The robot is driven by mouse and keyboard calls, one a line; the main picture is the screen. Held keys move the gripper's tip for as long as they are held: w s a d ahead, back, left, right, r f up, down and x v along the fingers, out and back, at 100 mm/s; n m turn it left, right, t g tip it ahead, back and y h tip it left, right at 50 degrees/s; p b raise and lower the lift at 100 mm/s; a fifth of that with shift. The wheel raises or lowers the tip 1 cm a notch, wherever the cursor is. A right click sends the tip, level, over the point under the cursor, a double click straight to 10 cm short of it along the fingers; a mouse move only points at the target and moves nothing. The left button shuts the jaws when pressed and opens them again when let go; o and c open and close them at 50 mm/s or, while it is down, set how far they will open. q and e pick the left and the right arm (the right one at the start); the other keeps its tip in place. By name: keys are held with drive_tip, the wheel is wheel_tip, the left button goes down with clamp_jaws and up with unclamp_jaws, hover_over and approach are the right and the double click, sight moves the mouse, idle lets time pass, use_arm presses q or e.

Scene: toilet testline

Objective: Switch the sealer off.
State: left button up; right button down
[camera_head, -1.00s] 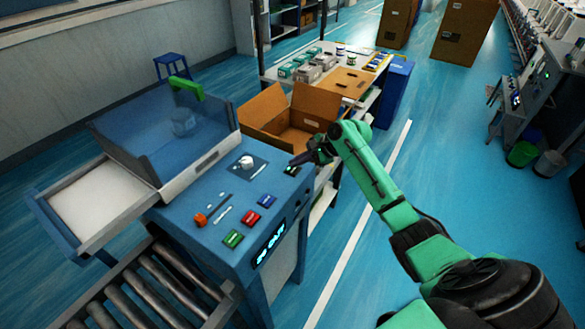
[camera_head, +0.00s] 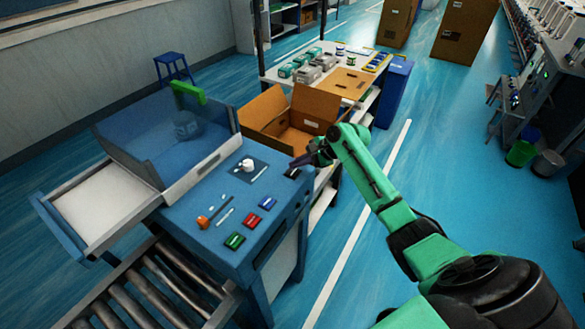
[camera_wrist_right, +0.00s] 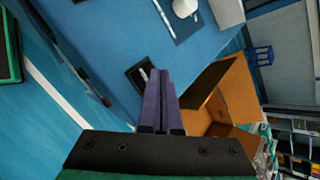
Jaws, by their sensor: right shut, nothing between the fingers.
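The sealer is a blue machine (camera_head: 190,225) with a clear blue lid (camera_head: 165,130) and a green lid handle (camera_head: 188,92). A small black switch (camera_head: 292,173) sits at its right rear corner; it is dark. The switch also shows in the right wrist view (camera_wrist_right: 135,76), partly hidden behind my fingers. The display (camera_head: 270,249) on the front edge is dark. My right gripper (camera_head: 299,162) is shut and empty, its purple fingertips (camera_wrist_right: 160,74) just by the switch; I cannot tell whether they touch it. My left gripper is not in view.
An open cardboard box (camera_head: 290,120) stands right behind the sealer, close to my right gripper. Green (camera_head: 234,241), red (camera_head: 252,220) and blue (camera_head: 268,203) buttons, an orange knob (camera_head: 203,222) and a white knob (camera_head: 246,164) are on the panel. A roller conveyor (camera_head: 150,290) stands in front.

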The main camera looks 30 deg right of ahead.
sight(297, 172)
wheel_tip(297, 172, up, 3)
drive_tip(key=p, duration=0.3)
drive_tip(key=shift+r+p, duration=0.5)
drive_tip(key=shift+r, duration=1)
drive_tip(key=shift+s, duration=0.1)
